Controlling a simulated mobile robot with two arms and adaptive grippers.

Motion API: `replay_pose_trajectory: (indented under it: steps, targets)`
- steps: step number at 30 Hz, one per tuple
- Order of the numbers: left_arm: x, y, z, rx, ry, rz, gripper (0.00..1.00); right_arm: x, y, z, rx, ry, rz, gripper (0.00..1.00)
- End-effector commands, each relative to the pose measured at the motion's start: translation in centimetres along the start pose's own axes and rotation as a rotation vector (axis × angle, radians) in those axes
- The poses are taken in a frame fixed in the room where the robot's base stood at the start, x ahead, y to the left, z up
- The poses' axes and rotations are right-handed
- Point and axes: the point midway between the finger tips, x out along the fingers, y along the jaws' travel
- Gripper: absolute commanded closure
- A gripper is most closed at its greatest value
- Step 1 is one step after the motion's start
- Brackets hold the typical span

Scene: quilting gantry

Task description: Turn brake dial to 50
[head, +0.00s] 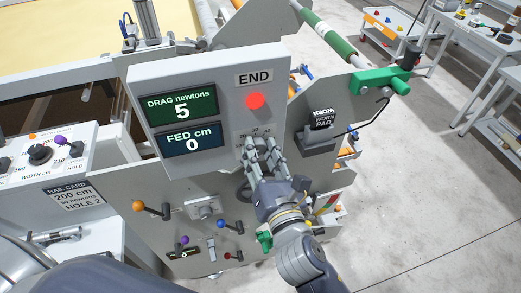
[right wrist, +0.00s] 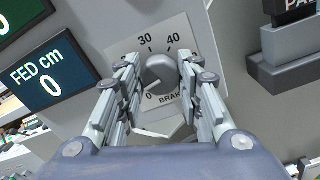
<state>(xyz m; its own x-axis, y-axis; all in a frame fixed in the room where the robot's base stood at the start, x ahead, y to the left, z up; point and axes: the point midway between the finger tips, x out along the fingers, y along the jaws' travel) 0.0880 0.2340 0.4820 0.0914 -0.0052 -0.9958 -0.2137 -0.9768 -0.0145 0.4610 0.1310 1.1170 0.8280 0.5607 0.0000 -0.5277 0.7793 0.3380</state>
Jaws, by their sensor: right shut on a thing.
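The brake dial is a grey knob (right wrist: 160,72) on a white scale plate (right wrist: 150,35) marked 0, 30 and 40, with "BRAK" readable below. In the right wrist view my right gripper (right wrist: 158,75) has its fingers on both sides of the knob, shut on it. In the head view my right gripper (head: 262,148) covers most of the dial, below the red END button. The drag display (head: 181,107) on the grey panel reads 5 newtons. My left gripper is out of view.
The FED cm display (head: 191,142) reads 0. The red END button (head: 256,100) is just above the dial. A worn pad holder (head: 320,140) is close on the right. Levers with orange (head: 138,206) and blue (head: 222,224) knobs stick out below. Open floor lies to the right.

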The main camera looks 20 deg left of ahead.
Motion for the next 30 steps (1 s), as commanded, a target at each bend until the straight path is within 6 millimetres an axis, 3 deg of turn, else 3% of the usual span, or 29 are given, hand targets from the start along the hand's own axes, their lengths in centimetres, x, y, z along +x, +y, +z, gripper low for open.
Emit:
replay_pose_trajectory:
  steps: [30]
  targets:
    - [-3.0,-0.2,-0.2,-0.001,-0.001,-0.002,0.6,0.0,-0.2,0.0,0.959,-0.001,-0.002,0.9]
